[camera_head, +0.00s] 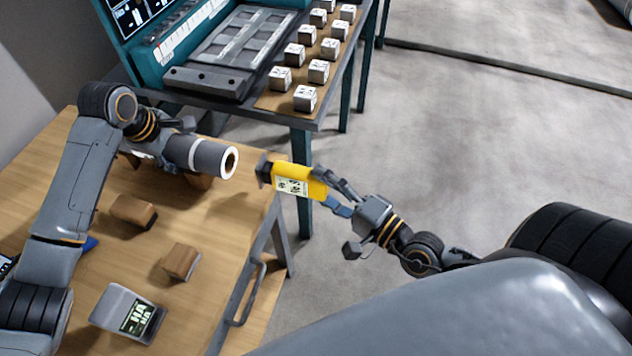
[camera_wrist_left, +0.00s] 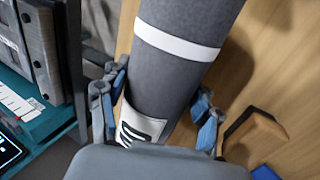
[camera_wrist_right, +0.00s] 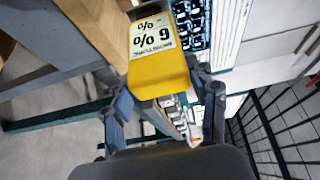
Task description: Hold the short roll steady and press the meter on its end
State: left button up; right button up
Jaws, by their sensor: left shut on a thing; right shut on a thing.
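The short grey roll (camera_head: 190,153) lies level over the wooden table, with its white-rimmed open end facing right. My left gripper (camera_head: 163,146) is shut on it near its far end. In the left wrist view the fingers (camera_wrist_left: 158,108) sit on both sides of the roll (camera_wrist_left: 185,65), which has a white band and a label. My right gripper (camera_head: 335,196) is shut on the yellow meter (camera_head: 313,183). The meter's black head points at the roll's end, with a small gap between them. In the right wrist view the meter (camera_wrist_right: 158,75) shows its percent label between the fingers (camera_wrist_right: 163,98).
Two wooden blocks (camera_head: 133,211) (camera_head: 180,261) and a grey device with a screen (camera_head: 110,308) stand on the table (camera_head: 215,290). Wooden supports (camera_head: 200,181) show under the roll. A teal bench (camera_head: 265,108) with several labelled cubes stands behind. Floor right of the table is clear.

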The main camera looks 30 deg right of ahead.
pick_arm(q)
jog(key=shift+f, duration=0.1)
jog(key=o, duration=1.4)
jog(key=shift+o, duration=0.2)
jog(key=v, duration=1.2)
